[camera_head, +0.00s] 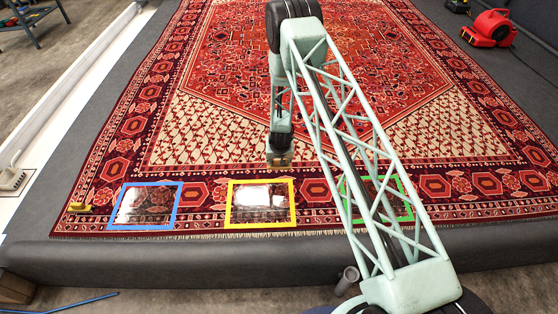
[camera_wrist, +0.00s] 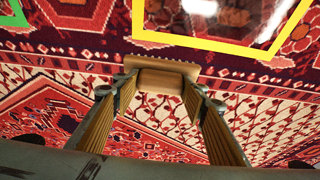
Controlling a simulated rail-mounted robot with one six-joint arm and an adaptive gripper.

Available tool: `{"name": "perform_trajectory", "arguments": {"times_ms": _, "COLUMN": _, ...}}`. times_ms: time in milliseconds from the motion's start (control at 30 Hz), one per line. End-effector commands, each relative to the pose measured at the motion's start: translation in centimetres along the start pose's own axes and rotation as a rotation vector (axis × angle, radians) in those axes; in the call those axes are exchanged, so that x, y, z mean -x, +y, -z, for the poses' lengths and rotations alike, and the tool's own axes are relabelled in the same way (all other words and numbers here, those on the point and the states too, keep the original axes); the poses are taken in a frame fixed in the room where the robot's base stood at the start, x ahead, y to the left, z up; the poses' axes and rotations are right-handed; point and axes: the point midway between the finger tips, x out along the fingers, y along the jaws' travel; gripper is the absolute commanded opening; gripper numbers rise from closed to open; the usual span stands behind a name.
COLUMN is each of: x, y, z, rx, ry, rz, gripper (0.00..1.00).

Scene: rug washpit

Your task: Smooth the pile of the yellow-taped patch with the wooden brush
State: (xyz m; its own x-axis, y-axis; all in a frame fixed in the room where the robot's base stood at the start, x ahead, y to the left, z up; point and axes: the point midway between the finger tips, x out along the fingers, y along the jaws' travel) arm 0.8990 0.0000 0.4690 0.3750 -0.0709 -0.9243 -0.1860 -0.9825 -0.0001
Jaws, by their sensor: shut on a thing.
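The yellow-taped patch (camera_head: 260,203) lies on the red patterned rug near its front edge, between the blue and green patches. Its surface looks glossy. A yellow tape edge (camera_wrist: 205,44) and part of the patch show at the top of the wrist view. My gripper (camera_head: 279,150) is over the rug just behind the yellow patch. In the wrist view, my gripper (camera_wrist: 160,90) is shut on the wooden brush (camera_wrist: 166,67). The brush lies crosswise beside the yellow tape and apart from it. I cannot tell whether its bristles touch the rug.
A blue-taped patch (camera_head: 145,206) lies left; a green-taped patch (camera_head: 377,198) is right, partly behind my arm. A red blower (camera_head: 489,28) stands back right. A grey padded kerb (camera_head: 180,262) runs along the front.

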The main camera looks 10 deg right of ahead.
Motion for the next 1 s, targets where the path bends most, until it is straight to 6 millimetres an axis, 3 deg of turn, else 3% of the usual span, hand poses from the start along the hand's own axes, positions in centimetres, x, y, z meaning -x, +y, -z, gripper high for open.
{"name": "perform_trajectory", "arguments": {"times_ms": 333, "x": -1.9, "y": 0.0, "z": -0.7, "rx": 0.001, "ry": 0.001, "rz": 0.000, "gripper": 0.30}}
{"name": "perform_trajectory", "arguments": {"times_ms": 1000, "x": -2.1, "y": 0.4, "z": -0.5, "rx": -0.013, "ry": 0.001, "rz": -0.005, "gripper": 0.30}}
